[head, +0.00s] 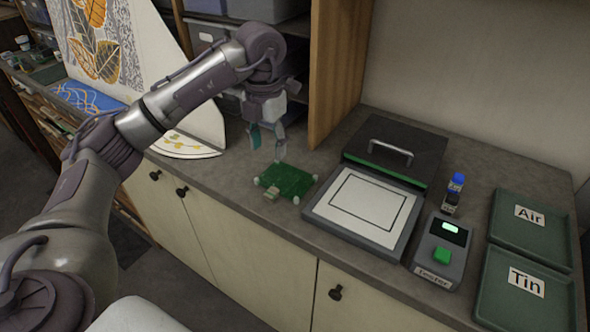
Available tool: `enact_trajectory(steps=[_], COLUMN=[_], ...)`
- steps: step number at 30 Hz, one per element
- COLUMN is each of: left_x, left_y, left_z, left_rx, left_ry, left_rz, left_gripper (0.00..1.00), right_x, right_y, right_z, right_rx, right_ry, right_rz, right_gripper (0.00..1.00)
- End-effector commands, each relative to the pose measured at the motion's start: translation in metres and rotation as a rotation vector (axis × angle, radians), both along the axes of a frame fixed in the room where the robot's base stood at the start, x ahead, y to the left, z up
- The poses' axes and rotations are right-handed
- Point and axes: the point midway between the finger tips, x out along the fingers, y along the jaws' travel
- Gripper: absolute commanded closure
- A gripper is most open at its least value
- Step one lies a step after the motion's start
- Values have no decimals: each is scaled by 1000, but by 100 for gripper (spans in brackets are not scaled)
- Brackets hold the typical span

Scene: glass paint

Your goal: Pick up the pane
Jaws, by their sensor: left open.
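A green rectangular panel (287,180), which looks like the pane, lies flat near the counter's front edge, with small pale pieces at its corners. A small beige piece (271,193) sits at its front left part; I cannot tell if it is a tag or a separate block. My left gripper (268,146) is open and empty, pointing down above and just behind the panel, apart from it as far as I can tell. My right gripper is not in view.
A lidded box (398,150) with a handle stands beside a white framed pad (362,206). Right of these are a tester (440,250) with a green button, a blue-capped bottle (454,190), and trays labelled Air (535,240) and Tin (500,290).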

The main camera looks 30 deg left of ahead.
Motion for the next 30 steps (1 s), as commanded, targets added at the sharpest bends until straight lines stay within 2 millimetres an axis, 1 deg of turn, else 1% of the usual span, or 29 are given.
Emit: enact_trajectory(steps=[2, 4, 9, 13, 16, 19, 22, 24, 27, 30], left_x=[-1, -1, -2, -2, -1, -2, -3, -3, -3, -3], left_y=[2, 2, 1, 1, 1, 0, -1, -3, -3, -4], left_z=[-7, -17, -51, -72, -81, -86, -96, -106, -123, -133], left_rx=[4, 6, 4, 2, 3, 2, 3, 2, 1, 0], left_ry=[5, 8, 8, 6, 3, 4, 7, 8, 6, 4], left_rz=[4, 4, 3, 3, 2, 1, 1, 1, 2, 2], left_gripper=[44, 44, 44, 44, 44, 44, 44, 44, 44, 44], right_x=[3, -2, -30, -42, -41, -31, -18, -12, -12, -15], right_y=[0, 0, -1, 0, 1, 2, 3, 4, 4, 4], right_z=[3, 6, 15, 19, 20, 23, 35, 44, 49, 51], right_rx=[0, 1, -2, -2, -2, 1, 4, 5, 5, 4], right_ry=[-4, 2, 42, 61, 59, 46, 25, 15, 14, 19], right_rz=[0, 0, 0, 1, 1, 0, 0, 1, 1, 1], right_gripper=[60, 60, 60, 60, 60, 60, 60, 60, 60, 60])
